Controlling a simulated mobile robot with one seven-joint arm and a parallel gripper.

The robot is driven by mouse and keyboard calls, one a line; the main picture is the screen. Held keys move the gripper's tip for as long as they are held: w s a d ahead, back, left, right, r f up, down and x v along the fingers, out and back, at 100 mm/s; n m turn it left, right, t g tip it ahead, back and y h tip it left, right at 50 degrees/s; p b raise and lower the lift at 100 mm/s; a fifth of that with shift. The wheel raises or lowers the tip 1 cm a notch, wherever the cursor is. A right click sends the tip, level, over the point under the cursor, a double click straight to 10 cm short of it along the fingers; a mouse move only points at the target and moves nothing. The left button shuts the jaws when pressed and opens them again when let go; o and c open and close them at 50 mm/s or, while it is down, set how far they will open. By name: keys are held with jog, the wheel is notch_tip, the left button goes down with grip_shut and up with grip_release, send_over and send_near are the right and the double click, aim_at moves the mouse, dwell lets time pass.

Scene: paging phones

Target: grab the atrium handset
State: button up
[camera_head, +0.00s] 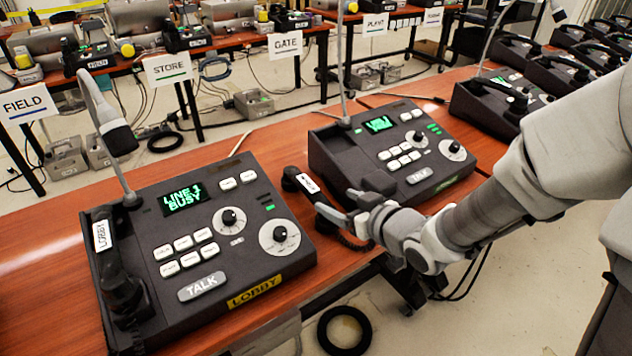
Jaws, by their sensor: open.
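A black handset (297,180) with a small white label lies at the left side of the right console (325,150). The label is too small to read, and so is the console's front tag. My gripper (338,204) reaches in from the right and is open at the handset's middle. Its fingers overlap the handset in this view, and I cannot tell whether they touch it. The fingers and hand hide part of the handset. The left console (225,255) reads LOBBY and LINE 1 BUSY. Its handset (118,285), labelled LOBBY, rests along its left side.
Both consoles stand on a reddish wooden table (45,270), each with a gooseneck microphone (103,110). Another console (500,98) stands at the right, beyond my arm. Tables behind carry FIELD (28,104), STORE and GATE signs. A dark ring (344,330) lies on the floor in front.

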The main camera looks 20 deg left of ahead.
aim_at(312, 187)
jog(key=x, duration=0.2)
jog(key=b+x, duration=0.1)
jog(key=x, duration=0.1)
jog(key=b+x, duration=0.1)
jog(key=x, duration=0.2)
jog(key=shift+s+f, duration=0.1)
jog(key=shift+f, duration=0.2)
jog(key=shift+r+b+x, duration=0.2)
jog(key=shift+b+x, duration=0.35)
jog(key=shift+x, duration=1)
jog(key=shift+r+b+x, duration=0.2)
jog(key=shift+b+x, duration=0.35)
jog(key=shift+x, duration=1)
jog(key=shift+a+r, duration=0.15)
grip_shut()
